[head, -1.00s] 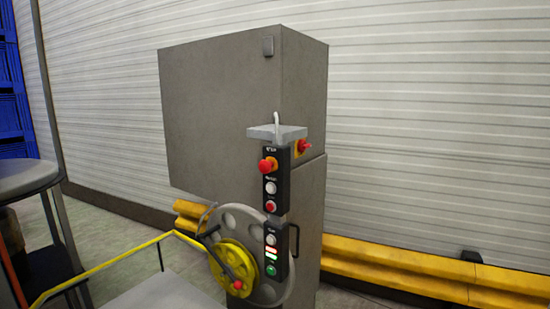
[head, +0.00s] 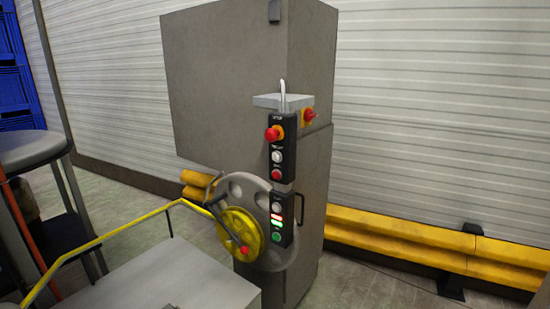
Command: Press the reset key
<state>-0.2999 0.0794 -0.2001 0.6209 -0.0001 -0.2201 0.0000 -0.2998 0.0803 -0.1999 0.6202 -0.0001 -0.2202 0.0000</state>
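A black control panel (head: 291,153) stands upright on the front edge of a grey cabinet (head: 235,100). Its upper part has a red mushroom button on a yellow collar (head: 273,134), a white button (head: 277,156) and a red button (head: 276,174). Its lower part has another white button (head: 277,207), lit red and green indicators (head: 276,219) and a green button (head: 276,238). The labels are too small to read, so I cannot tell which is the reset key. Neither gripper is in view.
A yellow and grey wheel with a red knob (head: 244,250) is left of the lower panel. A red switch (head: 309,114) is on the cabinet's right side. A yellow rail (head: 110,236) runs at left. A yellow barrier (head: 420,243) runs along the wall. Some floor shows at right.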

